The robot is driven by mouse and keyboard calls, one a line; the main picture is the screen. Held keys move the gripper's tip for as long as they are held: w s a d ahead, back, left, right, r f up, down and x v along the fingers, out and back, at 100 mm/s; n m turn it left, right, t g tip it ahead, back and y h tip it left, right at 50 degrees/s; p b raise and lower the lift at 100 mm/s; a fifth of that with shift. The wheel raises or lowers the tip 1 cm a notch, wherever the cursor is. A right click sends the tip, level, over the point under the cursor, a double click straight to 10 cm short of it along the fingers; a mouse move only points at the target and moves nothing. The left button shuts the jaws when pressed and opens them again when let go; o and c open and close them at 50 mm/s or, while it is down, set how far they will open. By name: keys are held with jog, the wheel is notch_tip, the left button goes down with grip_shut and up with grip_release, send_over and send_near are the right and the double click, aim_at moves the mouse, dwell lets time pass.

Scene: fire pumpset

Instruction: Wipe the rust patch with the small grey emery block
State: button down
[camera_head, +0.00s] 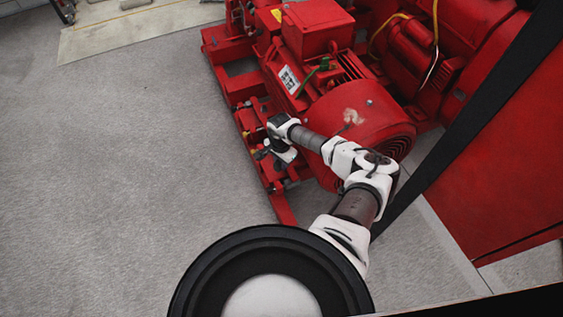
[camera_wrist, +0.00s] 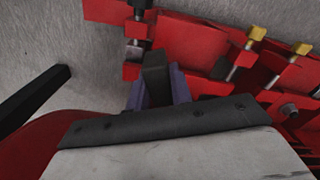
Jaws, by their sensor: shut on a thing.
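The rust patch (camera_head: 353,116) is a small pale brown mark on the upper side of the red motor's rounded end cover, in the head view. My gripper (camera_wrist: 160,86) is shut on the small grey emery block (camera_wrist: 155,70), which sticks out beyond the two purple fingers in the wrist view. In the head view, the end of my arm is low at the left side of the motor, apart from the patch and to its left. The block cannot be made out there. The patch is not seen in the wrist view.
The red motor (camera_head: 315,85) stands on a red base frame (camera_head: 220,75) with several bolts and yellow-topped fittings (camera_wrist: 258,33) close to my gripper. More red machinery and a large red panel (camera_head: 500,150) fill the right. The grey floor (camera_head: 120,160) at left is clear.

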jog(key=shift+a+f, duration=0.1)
notch_tip(320, 180, up, 3)
jog(key=p, duration=0.3)
jog(key=shift+a, duration=0.1)
jog(key=shift+s, duration=0.1)
